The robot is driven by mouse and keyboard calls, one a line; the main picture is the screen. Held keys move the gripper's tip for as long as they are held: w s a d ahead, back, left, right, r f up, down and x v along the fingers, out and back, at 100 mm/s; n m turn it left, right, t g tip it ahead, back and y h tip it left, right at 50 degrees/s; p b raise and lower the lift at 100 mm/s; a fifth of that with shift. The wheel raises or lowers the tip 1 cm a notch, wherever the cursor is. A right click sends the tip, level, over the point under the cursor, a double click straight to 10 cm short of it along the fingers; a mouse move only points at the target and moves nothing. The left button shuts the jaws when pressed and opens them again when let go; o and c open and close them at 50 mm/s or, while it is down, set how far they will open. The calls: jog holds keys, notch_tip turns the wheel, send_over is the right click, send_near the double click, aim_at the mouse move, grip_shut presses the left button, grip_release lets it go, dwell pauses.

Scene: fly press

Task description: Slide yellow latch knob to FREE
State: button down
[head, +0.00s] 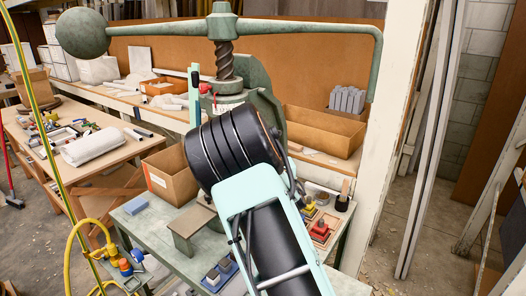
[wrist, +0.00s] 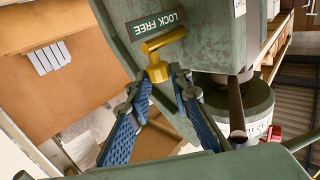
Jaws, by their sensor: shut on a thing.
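The yellow latch knob (wrist: 158,70) is in the upper middle of the wrist view, with a bent yellow rod at its far end. It sits just below a dark label plate (wrist: 155,24) with the words LOCK and FREE, on the green press frame (wrist: 120,22). My gripper (wrist: 160,80) has its blue-padded fingers on either side of the knob, tips closed on it. I cannot tell exactly which word the knob lines up with. In the head view my arm hides the gripper and the knob.
The press's screw (head: 224,62) and long top bar with a ball weight (head: 83,33) stand above my arm. A cardboard box (head: 170,176) is on the left, and an open bin (head: 323,130) is behind.

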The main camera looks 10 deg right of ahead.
jog(key=shift+d+f, duration=0.1)
jog(key=shift+d, duration=0.05)
jog(key=c, duration=1.7)
grip_release()
jog(key=shift+s, duration=0.15)
jog(key=shift+c, duration=0.2)
jog(key=shift+s, duration=0.1)
jog(key=s, duration=1.1)
jog(key=shift+s, duration=0.4)
